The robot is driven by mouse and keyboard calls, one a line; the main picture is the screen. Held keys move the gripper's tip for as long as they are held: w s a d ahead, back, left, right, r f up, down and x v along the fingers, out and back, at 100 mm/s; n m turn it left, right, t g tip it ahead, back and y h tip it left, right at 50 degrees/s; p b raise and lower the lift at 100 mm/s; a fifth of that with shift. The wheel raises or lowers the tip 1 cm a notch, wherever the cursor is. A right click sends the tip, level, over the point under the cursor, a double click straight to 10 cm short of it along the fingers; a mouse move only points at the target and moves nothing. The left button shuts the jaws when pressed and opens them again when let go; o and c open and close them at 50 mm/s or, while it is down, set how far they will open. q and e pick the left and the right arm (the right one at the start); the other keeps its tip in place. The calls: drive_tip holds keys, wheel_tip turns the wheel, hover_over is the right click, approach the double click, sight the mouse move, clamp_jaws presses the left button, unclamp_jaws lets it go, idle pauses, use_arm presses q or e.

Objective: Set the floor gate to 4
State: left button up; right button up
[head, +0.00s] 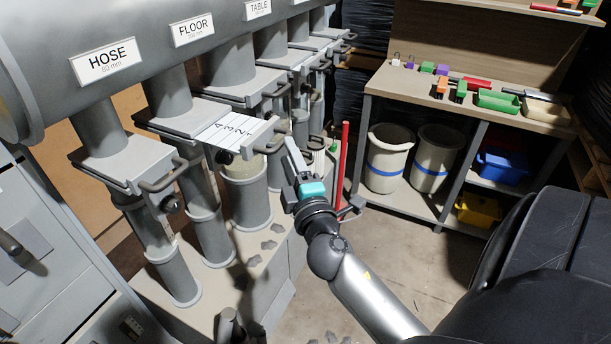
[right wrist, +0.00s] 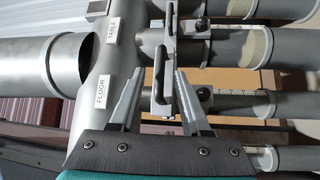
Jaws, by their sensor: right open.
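The floor gate (head: 180,117) sits on the duct under the FLOOR label (head: 193,30). Its white slide plate (head: 228,131) sticks out toward the right, with numbers up to 4 showing; the 4 is nearest the housing. A handle bar (head: 270,133) is at the slide's outer end. My right gripper (head: 296,160) is open, just right of that handle. In the right wrist view, a grey handle bar (right wrist: 161,85), apparently the floor gate's, stands between the open fingers of the right gripper (right wrist: 160,88), with gaps on both sides. My left gripper is out of view.
The hose gate (head: 125,160) is nearer on the left, and the table gate (head: 245,85) is beyond. A red upright bar (head: 342,160) stands right of my gripper. A workbench (head: 420,90) with bins is at the back right.

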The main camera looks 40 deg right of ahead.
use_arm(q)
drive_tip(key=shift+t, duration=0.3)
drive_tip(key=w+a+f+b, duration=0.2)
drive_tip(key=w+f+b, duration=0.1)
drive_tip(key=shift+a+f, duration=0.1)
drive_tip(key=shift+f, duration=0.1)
use_arm(e)
drive_tip(key=v, duration=1.1)
